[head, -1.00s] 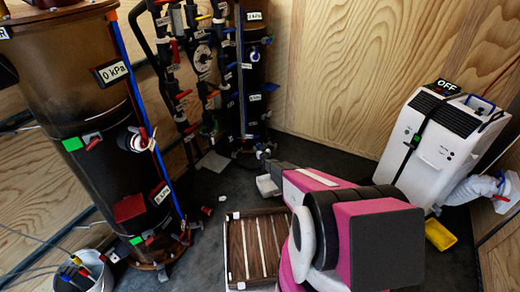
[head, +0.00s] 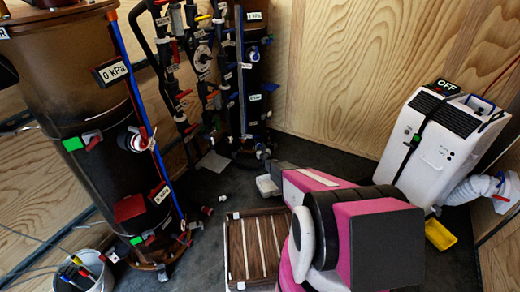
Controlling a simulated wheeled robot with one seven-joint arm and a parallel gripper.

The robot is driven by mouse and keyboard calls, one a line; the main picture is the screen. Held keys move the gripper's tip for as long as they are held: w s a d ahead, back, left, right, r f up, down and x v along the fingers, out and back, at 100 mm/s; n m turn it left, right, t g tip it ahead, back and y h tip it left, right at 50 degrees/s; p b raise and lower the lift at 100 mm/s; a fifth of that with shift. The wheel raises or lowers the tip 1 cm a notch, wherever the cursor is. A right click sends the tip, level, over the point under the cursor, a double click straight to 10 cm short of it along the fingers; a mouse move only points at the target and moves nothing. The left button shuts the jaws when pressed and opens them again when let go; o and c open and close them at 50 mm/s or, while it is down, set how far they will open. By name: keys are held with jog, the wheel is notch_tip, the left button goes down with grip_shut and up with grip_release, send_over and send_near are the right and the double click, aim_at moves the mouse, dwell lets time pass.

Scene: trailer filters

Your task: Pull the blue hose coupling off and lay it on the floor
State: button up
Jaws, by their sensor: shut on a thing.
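My gripper (head: 267,178) is low in the middle of the head view, at the far end of my pink and black arm. It is near the foot of the dark rear column (head: 252,120) and a pale-ringed fitting (head: 262,153). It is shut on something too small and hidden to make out. I cannot pick out the blue hose coupling for certain. A small blue part (head: 270,87) shows on the rear column, above my gripper. Another blue part (head: 501,180) shows by the white corrugated hose (head: 470,188) at the far right.
A large dark tank (head: 85,160) stands at the left, with a white bucket (head: 92,270) in front. A slatted wooden tray (head: 232,250) lies beside my arm. A white machine (head: 430,150) and a yellow bin (head: 441,234) stand at the right. Dark floor (head: 350,150) is clear behind my arm.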

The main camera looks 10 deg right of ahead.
jog(key=shift+s, duration=0.2)
jog(key=shift+v, duration=2.8)
notch_tip(320, 180, up, 50)
jog(key=m+h, duration=0.2)
jog(key=h, duration=0.1)
jog(key=s+r, duration=0.7)
jog(key=r, duration=0.5)
jog(key=s+r, duration=0.8)
jog(key=r, duration=0.5)
jog(key=s+r, duration=0.8)
jog(key=r, duration=0.4)
jog(key=shift+a+r+h, duration=0.25)
jog(key=shift+a+h, duration=0.15)
